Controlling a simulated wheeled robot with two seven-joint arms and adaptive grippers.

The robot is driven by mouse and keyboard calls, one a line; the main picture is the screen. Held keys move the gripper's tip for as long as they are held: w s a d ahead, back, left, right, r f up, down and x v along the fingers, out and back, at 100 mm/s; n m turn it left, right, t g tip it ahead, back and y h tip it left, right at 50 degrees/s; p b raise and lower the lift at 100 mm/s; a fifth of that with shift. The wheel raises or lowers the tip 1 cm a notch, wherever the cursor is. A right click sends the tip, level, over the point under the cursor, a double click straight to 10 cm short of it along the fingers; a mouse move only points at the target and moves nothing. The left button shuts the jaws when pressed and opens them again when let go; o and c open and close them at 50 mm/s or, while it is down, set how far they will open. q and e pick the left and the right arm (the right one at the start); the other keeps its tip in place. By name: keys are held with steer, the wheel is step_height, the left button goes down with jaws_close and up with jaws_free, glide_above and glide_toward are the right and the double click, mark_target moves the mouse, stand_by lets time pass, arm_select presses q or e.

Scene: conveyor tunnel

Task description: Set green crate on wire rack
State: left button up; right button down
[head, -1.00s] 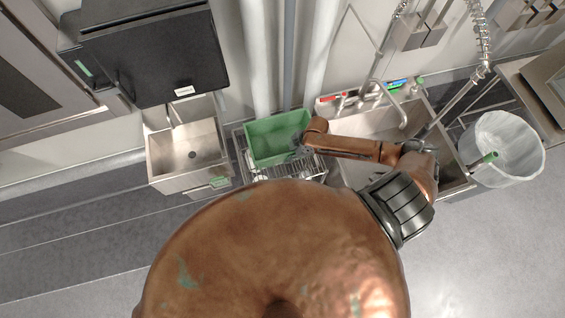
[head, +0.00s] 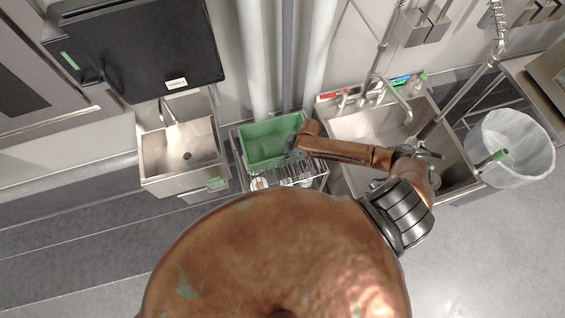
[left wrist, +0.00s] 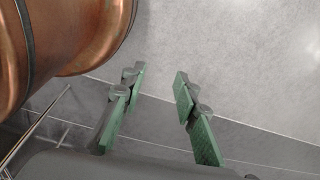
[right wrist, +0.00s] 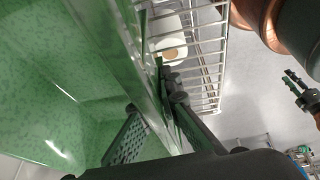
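The green crate (head: 270,142) is over the back part of the wire rack (head: 290,180), between the two sinks. I cannot tell whether it rests on the wires or hangs just above. My right gripper (head: 296,147) is at the crate's right side. In the right wrist view my right gripper (right wrist: 153,98) has one finger on each side of the wall of the crate (right wrist: 60,80), shut on it. The wire rack (right wrist: 205,55) shows beyond that wall. My left gripper (left wrist: 158,82) is open and empty over the floor; it is hidden in the head view.
A small sink (head: 180,150) stands left of the rack and a larger sink (head: 365,125) with a faucet stands right. A white bin (head: 515,145) is at the far right. Pale dishes (head: 259,184) lie in the rack. Vertical pipes (head: 288,60) rise behind it.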

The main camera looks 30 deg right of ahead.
steer(key=shift+r, duration=0.15)
steer(key=c, duration=2.6)
jaws_free()
steer(key=shift+s+f, duration=0.1)
steer(key=shift+f, duration=0.1)
steer(key=shift+c, duration=0.2)
steer(key=o, duration=0.5)
arm_select(q)
steer(key=shift+s, duration=0.65)
